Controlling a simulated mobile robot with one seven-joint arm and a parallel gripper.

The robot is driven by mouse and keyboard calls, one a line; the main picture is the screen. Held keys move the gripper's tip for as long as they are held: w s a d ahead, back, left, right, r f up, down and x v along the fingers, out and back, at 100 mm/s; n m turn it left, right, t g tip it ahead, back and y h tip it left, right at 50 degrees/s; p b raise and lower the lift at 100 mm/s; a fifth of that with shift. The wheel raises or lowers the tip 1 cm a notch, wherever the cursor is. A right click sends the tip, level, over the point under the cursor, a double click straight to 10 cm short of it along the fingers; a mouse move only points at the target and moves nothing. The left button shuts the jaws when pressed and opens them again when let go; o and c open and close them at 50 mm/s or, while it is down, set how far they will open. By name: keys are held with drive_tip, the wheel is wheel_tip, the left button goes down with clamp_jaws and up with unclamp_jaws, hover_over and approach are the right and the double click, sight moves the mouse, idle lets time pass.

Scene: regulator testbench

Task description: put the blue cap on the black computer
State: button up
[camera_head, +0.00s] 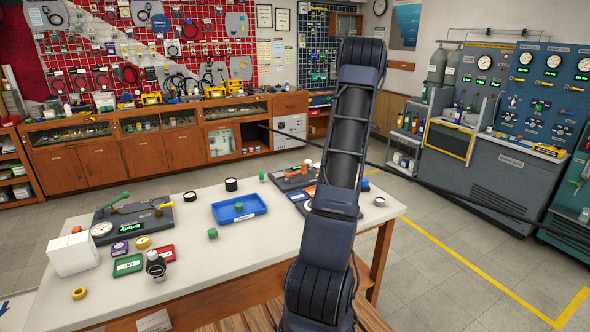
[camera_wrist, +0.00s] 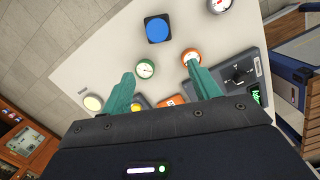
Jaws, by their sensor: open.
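In the wrist view a round blue cap (camera_wrist: 157,28) lies at the top centre on the pale table, seeming to sit on a darker base. My gripper (camera_wrist: 160,74) is open and empty, its two teal fingers spread apart, with the blue cap beyond the fingertips. A small black device with a round face (camera_head: 156,265), possibly the black computer, stands at the table's front left.
In the head view a blue tray (camera_head: 239,216), a white box (camera_head: 74,254) and small parts occupy the table (camera_head: 215,285).

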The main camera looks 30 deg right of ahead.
drive_tip(key=s+a+r+m+t, duration=0.1)
drive_tip(key=s+a+r+m, duration=0.1)
drive_tip(key=a+r, duration=0.65)
drive_tip(key=s+a+r+m, duration=0.2)
drive_tip(key=a+r, duration=0.1)
drive_tip(key=a, duration=1)
drive_tip(key=s+a+r+m+t, duration=0.1)
drive_tip(key=s+a+r+m, duration=0.1)
drive_tip(key=a+r, duration=0.65)
drive_tip(key=s+a+f+m+t, duration=0.1)
drive_tip(key=s+a+m, duration=0.3)
drive_tip(key=s+a, duration=0.8)
drive_tip(key=s+a+f+m+t+y, duration=0.1)
drive_tip(key=s+a+m, duration=0.3)
drive_tip(key=s+a, duration=0.8)
drive_tip(key=shift+a+f+t, duration=0.4)
drive_tip(key=shift+a+f, duration=0.15)
drive_tip(key=shift+f, duration=0.25)
